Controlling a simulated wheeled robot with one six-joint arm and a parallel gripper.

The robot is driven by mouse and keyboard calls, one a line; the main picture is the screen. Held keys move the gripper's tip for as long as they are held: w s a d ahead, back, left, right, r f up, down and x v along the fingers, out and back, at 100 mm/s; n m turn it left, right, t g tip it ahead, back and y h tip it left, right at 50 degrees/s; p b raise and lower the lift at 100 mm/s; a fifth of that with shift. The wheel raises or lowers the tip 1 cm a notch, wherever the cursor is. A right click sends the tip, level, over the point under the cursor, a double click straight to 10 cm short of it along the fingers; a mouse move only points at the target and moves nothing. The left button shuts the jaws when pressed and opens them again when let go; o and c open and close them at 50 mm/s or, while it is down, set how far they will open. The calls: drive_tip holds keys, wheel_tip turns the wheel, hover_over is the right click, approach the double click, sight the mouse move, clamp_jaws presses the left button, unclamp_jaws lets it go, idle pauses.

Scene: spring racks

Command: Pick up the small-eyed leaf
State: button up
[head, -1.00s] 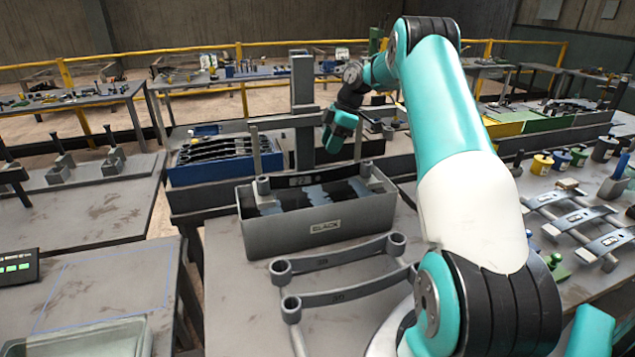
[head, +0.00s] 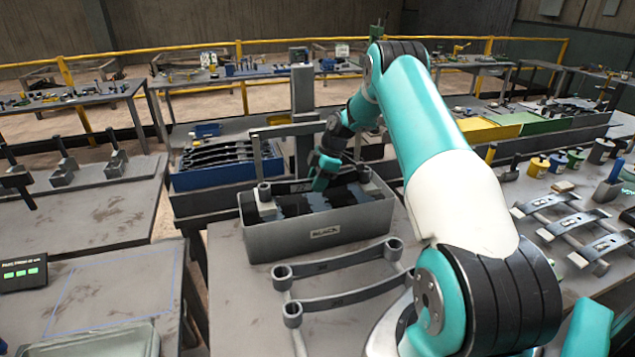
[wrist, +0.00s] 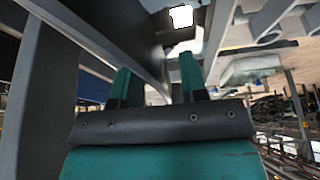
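My gripper (head: 320,184) is low over the grey labelled bin (head: 290,241), near its back side. In the wrist view its two teal fingers (wrist: 158,88) stand apart with a gap between them; nothing is clearly held. A dark leaf in the bin has a round eye (head: 264,190) at its left end and another (head: 363,173) at its right; my gripper partly hides its middle. Two grey leaves lie on the table in front: an upper one (head: 338,262) and a lower one (head: 350,296), each with round end eyes. I cannot tell which leaf is the small-eyed one.
A grey post with a crossbar (head: 302,110) stands just behind the bin, close to my gripper. A blue bin (head: 222,175) of dark leaves is at back left. The right bench holds grey leaf pieces (head: 583,222) and coloured pots. The left table (head: 110,285) is mostly clear.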

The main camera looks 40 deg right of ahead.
clamp_jaws()
drive_tip(key=shift+r, duration=0.15)
